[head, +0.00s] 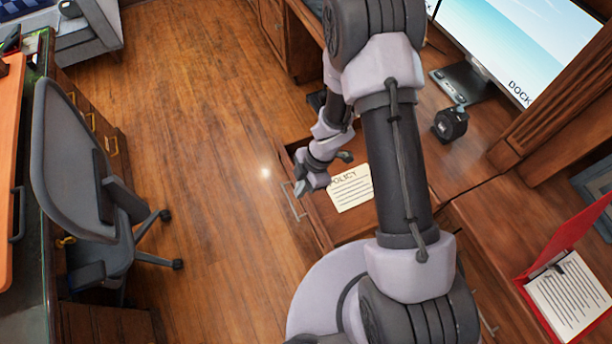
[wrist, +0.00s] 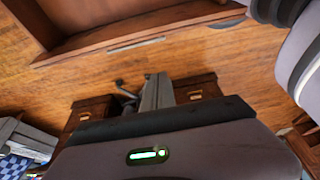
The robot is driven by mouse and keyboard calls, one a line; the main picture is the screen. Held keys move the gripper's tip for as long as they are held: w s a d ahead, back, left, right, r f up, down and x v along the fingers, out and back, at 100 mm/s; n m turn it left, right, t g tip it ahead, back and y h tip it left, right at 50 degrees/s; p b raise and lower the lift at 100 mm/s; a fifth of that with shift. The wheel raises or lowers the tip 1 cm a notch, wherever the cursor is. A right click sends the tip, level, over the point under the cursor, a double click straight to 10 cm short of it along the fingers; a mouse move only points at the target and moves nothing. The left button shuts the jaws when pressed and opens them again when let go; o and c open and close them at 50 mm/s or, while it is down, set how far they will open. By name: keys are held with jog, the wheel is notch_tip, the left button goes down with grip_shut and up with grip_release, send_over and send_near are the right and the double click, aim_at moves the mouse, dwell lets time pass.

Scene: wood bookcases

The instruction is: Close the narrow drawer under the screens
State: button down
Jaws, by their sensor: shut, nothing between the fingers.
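The narrow wooden drawer (head: 357,223) stands pulled out from the desk, below the screen (head: 530,45). A paper headed POLICY (head: 351,188) lies in it. Its thin metal handle (head: 292,203) is on the front panel, facing the open floor. My gripper (head: 302,187) is shut and empty, over or close to the drawer's front edge near the handle. I cannot tell whether it touches. My arm hides part of the drawer's desk side. In the wrist view the drawer's front edge (wrist: 150,34) and handle (wrist: 136,43) show at the top.
A grey office chair (head: 85,160) stands at left, with open wood floor (head: 190,110) between it and the drawer. On the desk are a small black tape-measure-like object (head: 450,123) and a red folder (head: 575,235) with a written sheet.

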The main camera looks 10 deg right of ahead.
aim_at(304, 201)
jog(key=f+b, duration=0.2)
jog(key=f, duration=0.1)
jog(key=f+b, duration=0.5)
jog(key=f, duration=0.1)
jog(key=shift+w+d+f+b, duration=0.15)
jog(key=shift+d+b, duration=0.1)
jog(key=shift+b, duration=0.15)
jog(key=shift+d, duration=0.1)
